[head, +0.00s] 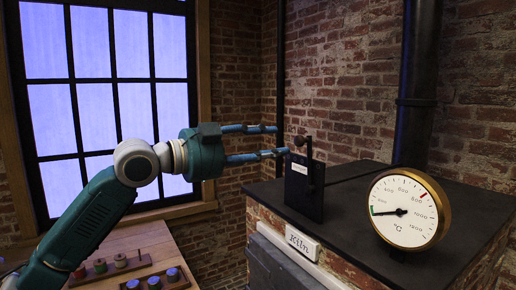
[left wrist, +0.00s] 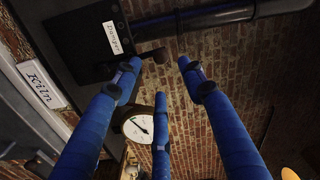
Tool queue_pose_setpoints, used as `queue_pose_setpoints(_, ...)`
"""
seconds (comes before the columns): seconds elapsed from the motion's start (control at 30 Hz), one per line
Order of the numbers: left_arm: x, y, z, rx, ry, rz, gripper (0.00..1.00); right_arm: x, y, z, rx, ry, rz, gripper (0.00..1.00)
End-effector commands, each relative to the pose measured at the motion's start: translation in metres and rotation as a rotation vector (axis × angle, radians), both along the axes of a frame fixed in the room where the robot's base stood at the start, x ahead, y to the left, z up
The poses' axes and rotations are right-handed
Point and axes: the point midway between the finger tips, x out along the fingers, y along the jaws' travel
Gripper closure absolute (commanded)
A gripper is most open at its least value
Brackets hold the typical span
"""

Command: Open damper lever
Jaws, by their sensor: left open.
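The damper lever (head: 299,141) has a dark round knob and stands at the top of an upright black plate (head: 303,192) on the kiln top. In the left wrist view the knob (left wrist: 160,56) shows just beyond the fingertips, and the plate carries a white "Damper" label (left wrist: 112,38). My left gripper (head: 279,140) comes in from the left with its blue fingers spread. Its fingertips are close to the knob, and I cannot tell whether they touch it. In the left wrist view the open gripper (left wrist: 158,76) has nothing between its fingers. My right gripper is not in view.
A round brass-rimmed temperature gauge (head: 408,209) stands at the right front of the black kiln top (head: 350,240). A dark pipe (head: 416,100) rises behind it. A wooden bench (head: 130,243) with small jars is at lower left, under a window.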

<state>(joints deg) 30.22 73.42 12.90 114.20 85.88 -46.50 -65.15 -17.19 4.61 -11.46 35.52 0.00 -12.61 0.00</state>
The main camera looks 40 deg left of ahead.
Motion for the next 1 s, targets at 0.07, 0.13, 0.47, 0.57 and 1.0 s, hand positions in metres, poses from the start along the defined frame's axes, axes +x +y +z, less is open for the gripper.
queue_pose_setpoints(0.07,-0.007,0.002,-0.002,-0.004,0.002,-0.002,0.59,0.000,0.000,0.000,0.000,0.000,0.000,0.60)
queue_pose_setpoints(0.13,-0.012,0.005,-0.002,-0.004,0.003,-0.003,0.59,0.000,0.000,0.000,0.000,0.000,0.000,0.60)
queue_pose_setpoints(0.47,-0.024,0.010,-0.001,-0.001,0.002,0.000,0.59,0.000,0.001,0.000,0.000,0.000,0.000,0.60)
queue_pose_setpoints(0.57,-0.024,0.010,-0.001,-0.001,0.001,-0.001,0.59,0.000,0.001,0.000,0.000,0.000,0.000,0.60)
queue_pose_setpoints(1.0,-0.022,0.010,-0.004,-0.004,0.008,0.000,0.59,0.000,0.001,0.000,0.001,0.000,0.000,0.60)
